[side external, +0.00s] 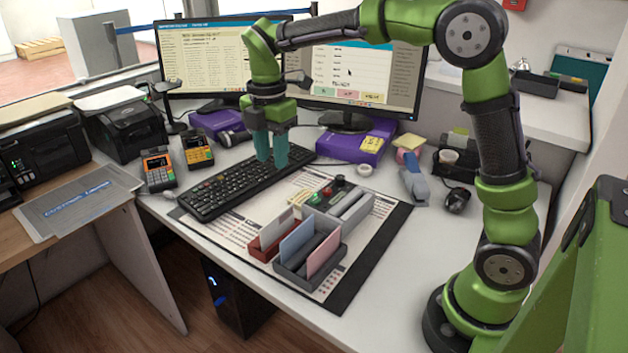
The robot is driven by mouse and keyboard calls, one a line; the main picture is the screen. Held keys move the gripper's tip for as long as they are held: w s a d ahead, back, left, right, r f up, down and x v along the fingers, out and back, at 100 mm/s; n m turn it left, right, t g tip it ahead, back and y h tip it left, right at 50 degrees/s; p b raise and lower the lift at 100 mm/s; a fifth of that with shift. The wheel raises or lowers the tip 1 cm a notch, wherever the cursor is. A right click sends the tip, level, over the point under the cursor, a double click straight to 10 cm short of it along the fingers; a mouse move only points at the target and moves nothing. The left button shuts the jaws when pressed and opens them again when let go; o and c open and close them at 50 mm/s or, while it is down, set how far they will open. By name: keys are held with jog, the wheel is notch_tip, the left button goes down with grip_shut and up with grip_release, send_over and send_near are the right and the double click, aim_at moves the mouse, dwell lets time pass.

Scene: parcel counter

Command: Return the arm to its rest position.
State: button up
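An organizer (309,262) with upright cards stands on a dark desk mat (375,262) in front. Two monitors (205,55) stand behind the gripper. Card terminals (158,170) are at left. A stapler (413,183) and mouse (457,200) lie near my arm's base.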

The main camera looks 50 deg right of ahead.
dwell(0.3)
jog(key=s+r+m+t+y, duration=0.2)
jog(key=s+m+t, duration=0.5)
jog(key=s+m, duration=1.2)
jog(key=m, duration=0.3)
jog(key=shift+s+d, duration=0.15)
jog(key=shift+r, duration=0.1)
